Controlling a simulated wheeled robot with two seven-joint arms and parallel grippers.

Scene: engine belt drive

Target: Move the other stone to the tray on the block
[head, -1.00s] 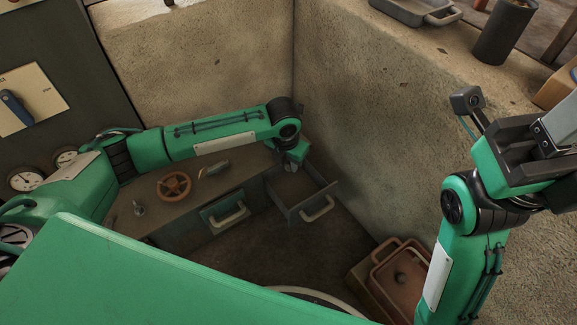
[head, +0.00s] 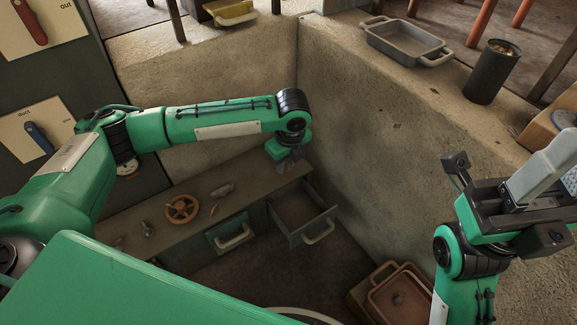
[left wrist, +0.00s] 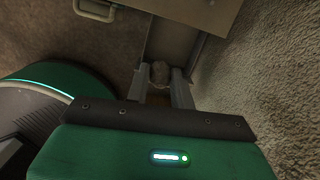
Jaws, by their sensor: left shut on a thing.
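My left gripper (head: 289,163) is above the back of the open drawer (head: 296,212), at the corner of the low bench. In the left wrist view its two fingers (left wrist: 160,88) are shut on a rounded grey-brown stone (left wrist: 160,72). The head view barely shows that stone. A rust-red tray (head: 376,306) rests on a brown block (head: 361,297) at the lower right, with a small dark stone (head: 398,298) in it. My right gripper (head: 502,206) is at the right, far from both; its finger gap is unclear.
An orange handwheel (head: 182,208) and small loose parts lie on the bench (head: 150,205). A thick concrete wall (head: 400,130) stands to the right of the drawer. On its ledge are a grey tray (head: 371,40) and a dark cup (head: 489,75).

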